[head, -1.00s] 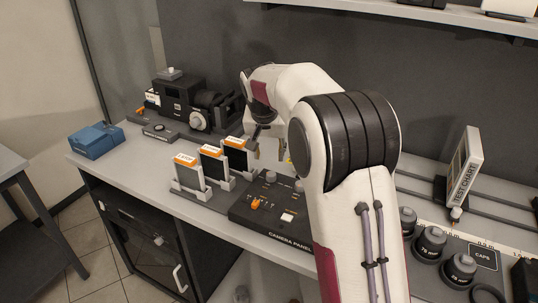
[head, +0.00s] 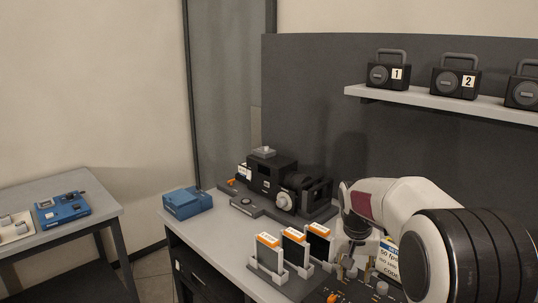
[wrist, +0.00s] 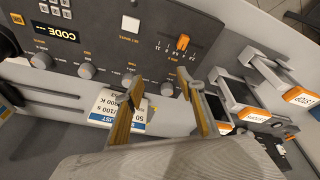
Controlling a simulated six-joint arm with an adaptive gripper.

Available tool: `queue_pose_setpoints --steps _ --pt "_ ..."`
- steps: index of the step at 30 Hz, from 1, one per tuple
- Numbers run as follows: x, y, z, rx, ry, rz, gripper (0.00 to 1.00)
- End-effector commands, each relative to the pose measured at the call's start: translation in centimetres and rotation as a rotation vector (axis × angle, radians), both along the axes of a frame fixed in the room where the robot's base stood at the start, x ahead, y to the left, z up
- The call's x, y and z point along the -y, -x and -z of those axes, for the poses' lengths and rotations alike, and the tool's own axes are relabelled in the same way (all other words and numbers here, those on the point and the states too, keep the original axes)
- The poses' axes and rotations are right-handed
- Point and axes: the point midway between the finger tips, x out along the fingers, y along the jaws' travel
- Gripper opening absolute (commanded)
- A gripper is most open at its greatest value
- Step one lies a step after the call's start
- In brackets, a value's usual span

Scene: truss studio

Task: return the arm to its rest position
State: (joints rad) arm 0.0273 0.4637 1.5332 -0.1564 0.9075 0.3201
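My gripper (wrist: 163,92) is open in the wrist view, its two tan fingers apart with nothing between them. It hangs over the edge of the dark control panel (wrist: 115,45), near a row of grey knobs. In the head view my gripper (head: 352,262) is just right of the orange-topped cards and partly hidden by my own arm. My arm reaches in from the lower right, bent at a black-banded joint.
Several orange-topped cards (head: 293,248) stand in holders beside the panel. A black camera (head: 272,182) and blue box (head: 187,202) are behind. A printed card (head: 388,262) stands close right of my gripper. The shelf (head: 440,101) holds numbered black cases. A side table (head: 60,190) is left.

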Motion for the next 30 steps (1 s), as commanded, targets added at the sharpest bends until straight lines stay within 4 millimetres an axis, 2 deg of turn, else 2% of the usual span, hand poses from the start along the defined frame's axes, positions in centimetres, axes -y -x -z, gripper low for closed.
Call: queue_pose_setpoints --steps 3,12,30 --pt "-0.5 2.9 -0.5 -0.023 -0.005 -0.037 0.39" --pt "-1.5 9.5 -2.4 -0.048 -0.017 -0.113 0.39" --pt "-3.2 21.4 -5.3 -0.031 -0.035 -0.214 0.39"
